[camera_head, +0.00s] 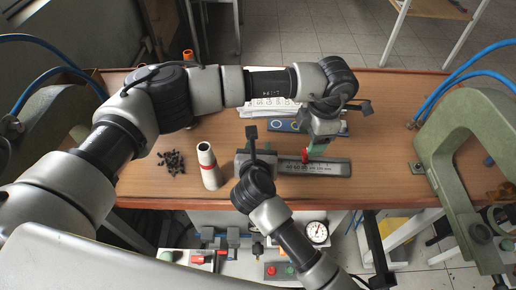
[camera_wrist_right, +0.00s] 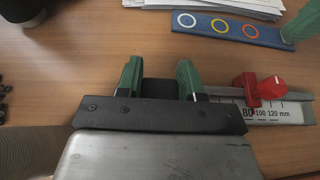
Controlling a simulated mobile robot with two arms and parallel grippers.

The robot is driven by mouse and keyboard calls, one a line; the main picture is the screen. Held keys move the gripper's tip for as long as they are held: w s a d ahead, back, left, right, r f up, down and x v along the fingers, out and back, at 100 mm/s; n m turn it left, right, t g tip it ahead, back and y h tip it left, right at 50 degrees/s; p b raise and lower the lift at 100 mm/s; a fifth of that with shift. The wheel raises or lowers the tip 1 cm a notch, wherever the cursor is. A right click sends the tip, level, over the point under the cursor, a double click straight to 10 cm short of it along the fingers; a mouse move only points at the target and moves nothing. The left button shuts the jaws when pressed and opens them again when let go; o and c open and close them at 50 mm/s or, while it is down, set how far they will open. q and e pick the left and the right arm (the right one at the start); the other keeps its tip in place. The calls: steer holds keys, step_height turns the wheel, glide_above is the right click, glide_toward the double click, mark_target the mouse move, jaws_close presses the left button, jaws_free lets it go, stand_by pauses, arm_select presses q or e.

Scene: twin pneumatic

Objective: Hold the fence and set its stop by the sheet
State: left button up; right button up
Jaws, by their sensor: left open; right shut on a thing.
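The fence (camera_head: 335,168) is a grey bar with a millimetre scale near the table's front edge; its scale (camera_wrist_right: 292,113) shows 80, 100 and 120 in the right wrist view. My right gripper (camera_wrist_right: 161,82) is shut on a black block at the fence's left end, green fingers on either side. My left gripper (camera_head: 317,148) is open above the red stop; the space between its fingers is hard to see. The printed white sheet (camera_head: 268,107) lies behind, partly hidden by my left arm.
A blue strip with coloured rings (camera_wrist_right: 230,27) lies between sheet and fence. A pale cone with a red band (camera_head: 208,165) and a pile of small dark parts (camera_head: 171,162) are at the left. A green C-shaped frame (camera_head: 475,135) stands at the right.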

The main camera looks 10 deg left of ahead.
arm_select(q)
steer(key=shift+r, duration=0.3)
steer(key=shift+r, duration=0.1)
step_height(320, 180, up, 12)
steer(key=d, duration=0.1)
steer(key=shift+w+d, duration=0.15)
steer(key=shift+w, duration=0.15)
arm_select(e)
steer(key=o, duration=1.1)
steer(key=v, duration=1.2)
steer(key=shift+f, duration=0.1)
